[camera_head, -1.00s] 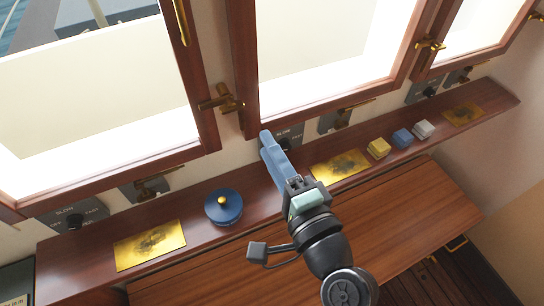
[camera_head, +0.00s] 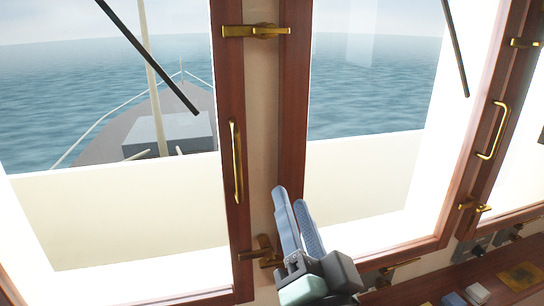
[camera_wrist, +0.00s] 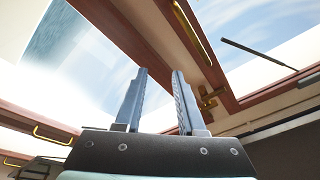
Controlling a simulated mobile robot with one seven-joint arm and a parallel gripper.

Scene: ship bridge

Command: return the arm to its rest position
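My gripper (camera_head: 299,222) is raised in front of the window post, pointing up, with its two blue fingers apart. In the wrist view my gripper (camera_wrist: 158,95) shows a clear gap between the fingers and nothing in it. Nothing touches the fingertips in either view. Most of my arm is below the bottom edge of the head view.
Wooden window frames (camera_head: 293,110) with brass handles (camera_head: 236,162) stand behind my gripper. A brass latch (camera_head: 262,251) is close to its left. At the lower right, a wooden ledge (camera_head: 437,291) bears a pale block (camera_head: 478,293) and a brass plate (camera_head: 522,276).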

